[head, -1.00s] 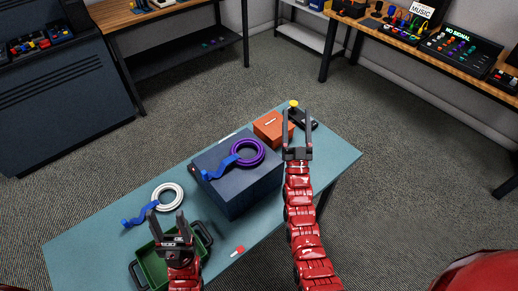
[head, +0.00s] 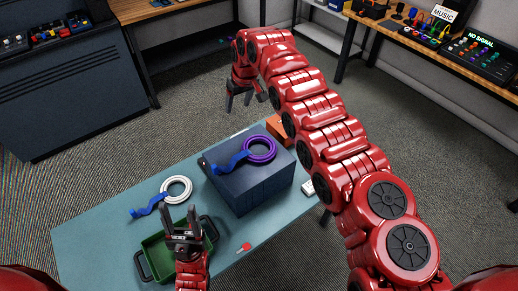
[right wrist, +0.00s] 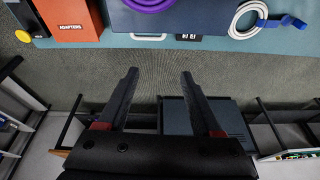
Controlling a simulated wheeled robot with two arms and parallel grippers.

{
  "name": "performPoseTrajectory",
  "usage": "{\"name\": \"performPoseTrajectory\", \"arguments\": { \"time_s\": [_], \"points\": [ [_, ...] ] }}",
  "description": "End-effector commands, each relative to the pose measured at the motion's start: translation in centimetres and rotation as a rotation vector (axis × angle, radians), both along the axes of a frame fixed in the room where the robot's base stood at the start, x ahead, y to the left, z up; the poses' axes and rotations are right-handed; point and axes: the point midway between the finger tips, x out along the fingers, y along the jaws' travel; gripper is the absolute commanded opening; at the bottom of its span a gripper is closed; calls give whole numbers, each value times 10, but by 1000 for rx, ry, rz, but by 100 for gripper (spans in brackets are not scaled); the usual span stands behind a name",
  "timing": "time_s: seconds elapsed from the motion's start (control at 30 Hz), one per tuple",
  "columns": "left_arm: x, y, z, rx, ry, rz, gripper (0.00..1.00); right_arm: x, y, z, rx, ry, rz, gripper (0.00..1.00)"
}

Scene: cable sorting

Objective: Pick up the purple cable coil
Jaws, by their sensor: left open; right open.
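The purple cable coil (head: 260,149) lies on top of the dark blue box (head: 264,190), with a blue strap (head: 229,164) beside it on the box. Part of the coil also shows at the top edge of the right wrist view (right wrist: 150,4). My right gripper (head: 244,104) is open and empty, pointing down beyond the table's far edge, apart from the coil. In the right wrist view its two fingers (right wrist: 158,78) have only floor between them. My left gripper (head: 181,216) is open and empty over the green tray, at the near left of the box.
A white cable coil (head: 177,190) with a blue strap lies on the teal table (head: 100,225). A green tray (head: 153,247) stands near the front. An orange box (head: 278,130) is behind the blue box, partly hidden by my right arm. A red-and-white item (head: 243,248) lies near the front edge.

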Motion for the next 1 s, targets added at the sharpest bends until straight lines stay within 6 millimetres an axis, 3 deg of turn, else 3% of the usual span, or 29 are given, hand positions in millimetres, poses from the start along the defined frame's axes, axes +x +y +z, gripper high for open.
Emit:
{"name": "performPoseTrajectory", "arguments": {
  "time_s": [0.1, 0.2, 0.37, 0.63, 0.9, 1.0],
  "points": [
    [0, 0, -2, 0, 0, 0, 55, -43, -16, 24, -117, 136, 41, 67],
    [0, 0, -2, 0, 0, 0, 55, -67, -26, 37, -178, 209, 57, 67],
    [0, 0, 1, 0, 0, 0, 55, -81, -33, 36, -211, 257, 62, 67],
    [0, 0, 13, 0, 0, 0, 55, -81, -32, -6, -208, 254, 61, 67],
    [0, 0, 30, 0, 0, 0, 55, -80, -31, -63, -204, 251, 64, 67],
    [0, 0, 32, 0, 0, 0, 55, -79, -31, -73, -204, 248, 63, 67]
  ]
}}
